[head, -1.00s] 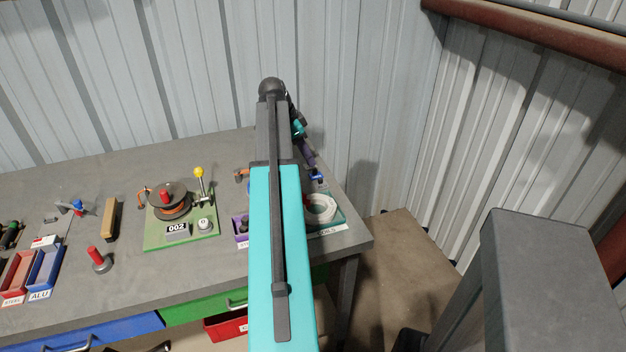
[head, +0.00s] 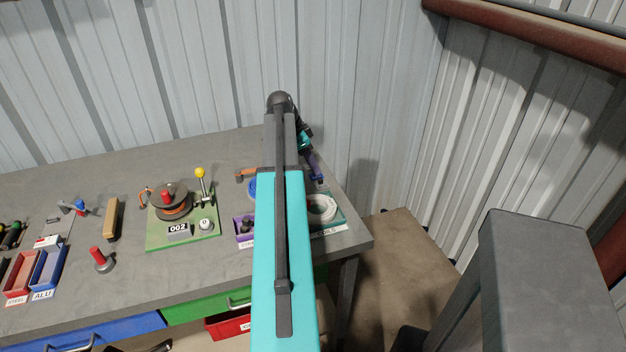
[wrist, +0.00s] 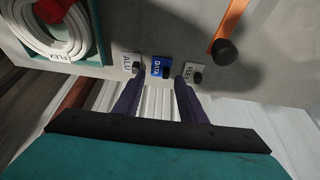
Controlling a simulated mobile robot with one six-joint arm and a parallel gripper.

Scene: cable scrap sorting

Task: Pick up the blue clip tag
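The blue clip tag (wrist: 159,67), marked DATA, sits at the table edge in the wrist view, between two white tags. The white ALU tag (wrist: 129,64) is on its left and the white FLEX tag (wrist: 189,72) on its right. My gripper (wrist: 158,80) is open, its two purple fingers pointing toward the tag row. The blue tag shows in the gap between the fingertips, and I see no contact. In the head view my gripper (head: 317,175) is over the table's right end, partly hidden by my arm.
A white coil (wrist: 58,25) lies in a teal tray (wrist: 101,35) close to the tags. An orange-handled tool (wrist: 230,28) lies on the other side. A green board (head: 180,237) with a spool stands farther left on the grey table (head: 110,275).

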